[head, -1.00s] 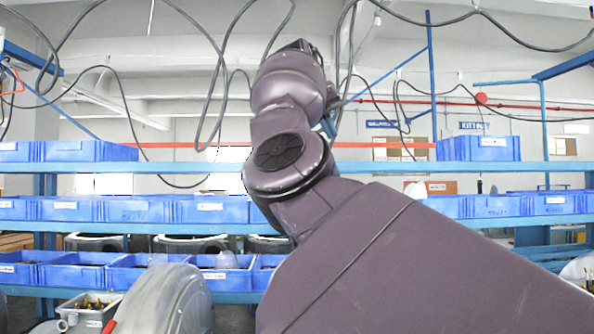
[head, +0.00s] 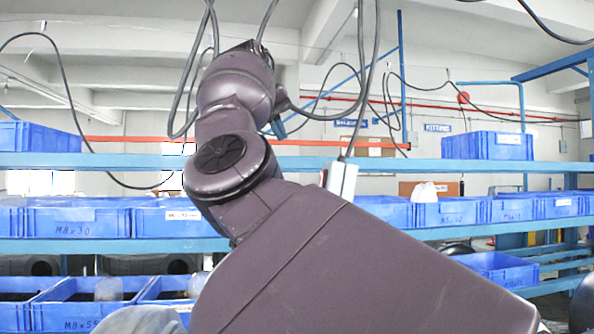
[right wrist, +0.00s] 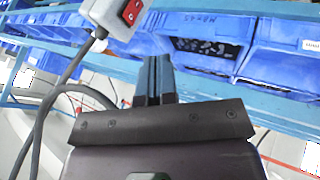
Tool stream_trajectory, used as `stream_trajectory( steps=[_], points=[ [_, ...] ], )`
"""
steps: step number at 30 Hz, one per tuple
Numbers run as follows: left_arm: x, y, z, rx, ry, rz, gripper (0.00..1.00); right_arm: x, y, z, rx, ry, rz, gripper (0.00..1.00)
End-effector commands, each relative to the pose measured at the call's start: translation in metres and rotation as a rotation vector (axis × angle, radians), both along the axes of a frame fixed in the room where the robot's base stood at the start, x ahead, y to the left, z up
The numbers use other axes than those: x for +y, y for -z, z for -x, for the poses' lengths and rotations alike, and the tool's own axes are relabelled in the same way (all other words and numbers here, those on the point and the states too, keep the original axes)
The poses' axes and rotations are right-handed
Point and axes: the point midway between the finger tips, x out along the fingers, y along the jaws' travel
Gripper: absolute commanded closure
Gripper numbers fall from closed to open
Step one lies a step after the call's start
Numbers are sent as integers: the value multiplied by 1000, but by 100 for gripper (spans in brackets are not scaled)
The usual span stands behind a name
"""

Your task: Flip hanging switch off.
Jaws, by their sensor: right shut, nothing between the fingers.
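The hanging switch is a pale grey box on a dark cable. In the head view the box (head: 342,180) hangs just right of my right arm, in front of the shelves. In the right wrist view the switch box (right wrist: 117,17) is at the top left, with a red rocker on its face; its upper edge is cut off. My right gripper (right wrist: 159,75) shows there with its fingers together and empty. It is below and right of the switch in that picture, apart from it. In the head view my arm's upper links show, but I cannot make out the fingers. My left gripper is not in view.
Blue shelving (head: 300,163) with blue bins (head: 480,145) spans the background. Several dark cables (head: 370,70) hang from above around my arm. In the right wrist view, a thick cable (right wrist: 65,95) loops left of the gripper. Grey rounded housing (head: 140,320) is at lower left.

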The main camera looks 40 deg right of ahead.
Motion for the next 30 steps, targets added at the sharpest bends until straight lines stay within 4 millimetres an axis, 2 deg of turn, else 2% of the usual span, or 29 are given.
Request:
stream_trajectory(
  steps=[14, 20, 30],
  points=[
    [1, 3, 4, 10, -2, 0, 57, -3, 4, -1, 1, 0, -1, 100],
    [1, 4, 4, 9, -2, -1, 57, -17, 25, -3, 1, 0, -2, 100],
    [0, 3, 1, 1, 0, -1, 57, -52, 73, -9, 2, 1, -3, 100]
  ],
)
